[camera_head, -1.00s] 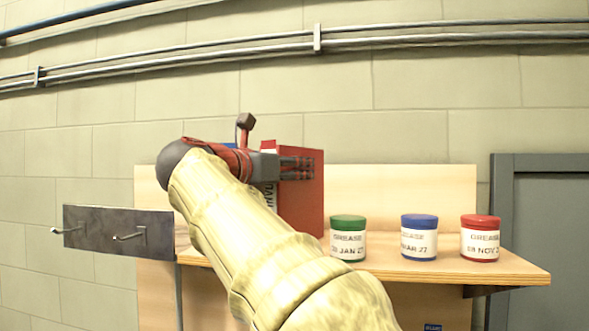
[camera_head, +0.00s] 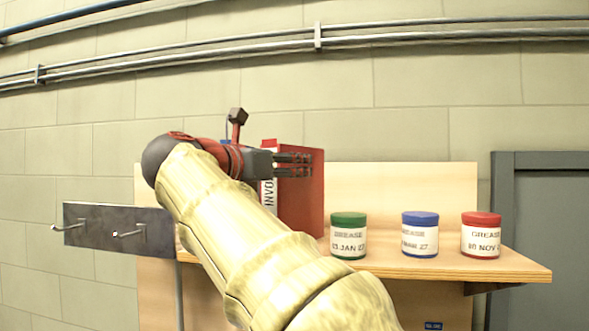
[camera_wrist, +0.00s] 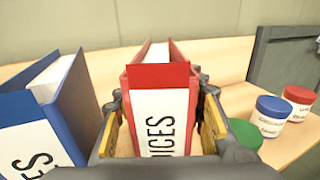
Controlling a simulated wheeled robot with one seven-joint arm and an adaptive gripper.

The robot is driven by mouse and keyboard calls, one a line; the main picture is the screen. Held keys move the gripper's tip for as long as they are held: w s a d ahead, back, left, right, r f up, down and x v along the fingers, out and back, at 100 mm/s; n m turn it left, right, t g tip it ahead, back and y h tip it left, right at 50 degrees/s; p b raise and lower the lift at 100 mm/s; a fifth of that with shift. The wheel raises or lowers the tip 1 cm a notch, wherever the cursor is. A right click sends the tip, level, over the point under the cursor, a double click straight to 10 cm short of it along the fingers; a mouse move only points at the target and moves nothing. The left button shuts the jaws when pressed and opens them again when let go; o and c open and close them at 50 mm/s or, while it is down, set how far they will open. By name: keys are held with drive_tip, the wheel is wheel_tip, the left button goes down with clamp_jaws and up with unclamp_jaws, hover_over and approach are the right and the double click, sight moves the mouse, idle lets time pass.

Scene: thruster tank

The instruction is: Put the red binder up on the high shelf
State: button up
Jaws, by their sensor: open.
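The red binder (camera_head: 313,200) stands upright on the wooden shelf (camera_head: 520,273), to the left of the grease jars. In the wrist view its red spine (camera_wrist: 158,75) with a white label faces me. My gripper (camera_head: 293,165) is open at the binder's upper part in the head view. In the wrist view my gripper's fingers (camera_wrist: 160,100) lie one on each side of the binder, with a gap showing at least on the left. My arm hides the binder's lower left part in the head view.
A blue binder (camera_wrist: 80,105) stands left of the red one. Green (camera_head: 348,235), blue (camera_head: 420,235) and red (camera_head: 481,235) grease jars stand to the right. A dark plate with hooks (camera_head: 118,232) is at left. Pipes (camera_head: 400,40) run along the wall above.

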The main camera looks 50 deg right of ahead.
drive_tip(key=s+a+b, duration=0.1)
drive_tip(key=a, duration=0.9)
drive_tip(key=shift+s, duration=0.1)
idle(0.4)
